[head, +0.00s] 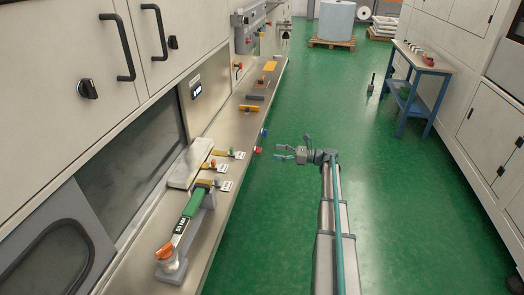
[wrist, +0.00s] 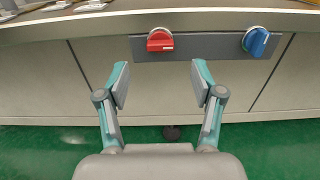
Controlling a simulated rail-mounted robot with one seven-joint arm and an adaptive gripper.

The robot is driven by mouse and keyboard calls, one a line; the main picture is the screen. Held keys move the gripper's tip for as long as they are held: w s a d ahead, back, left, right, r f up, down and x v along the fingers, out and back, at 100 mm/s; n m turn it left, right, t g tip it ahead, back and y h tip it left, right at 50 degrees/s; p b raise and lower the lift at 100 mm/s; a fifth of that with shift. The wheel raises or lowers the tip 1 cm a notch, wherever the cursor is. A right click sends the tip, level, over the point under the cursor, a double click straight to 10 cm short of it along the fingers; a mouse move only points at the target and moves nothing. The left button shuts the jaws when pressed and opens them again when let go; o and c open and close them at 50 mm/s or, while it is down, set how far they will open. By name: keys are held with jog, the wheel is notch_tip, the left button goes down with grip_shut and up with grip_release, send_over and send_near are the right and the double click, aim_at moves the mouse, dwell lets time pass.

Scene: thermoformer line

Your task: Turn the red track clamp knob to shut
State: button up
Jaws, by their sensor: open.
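The red track clamp knob (wrist: 160,40) sits on a grey strip on the front face of the bench, in the upper middle of the wrist view. Its handle bar lies roughly level. In the head view the red knob (head: 258,150) shows small at the bench's right edge. My gripper (wrist: 160,82) is open and empty, its two fingers apart below the red knob in the wrist picture. In the head view my gripper (head: 290,149) points left at the bench edge, with a gap between it and the knob.
A blue knob (wrist: 256,41) is beside the red one on the same strip (wrist: 205,46); it also shows in the head view (head: 264,132). The bench top (head: 232,120) carries tagged clamps and a green-handled tool (head: 188,208). Green floor is clear around my arm. A blue table (head: 420,72) stands right.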

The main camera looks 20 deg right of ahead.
aim_at(259, 150)
jog(key=p+x, duration=0.1)
jog(key=x, duration=0.7)
jog(key=shift+s, duration=0.1)
jog(key=c, duration=1.1)
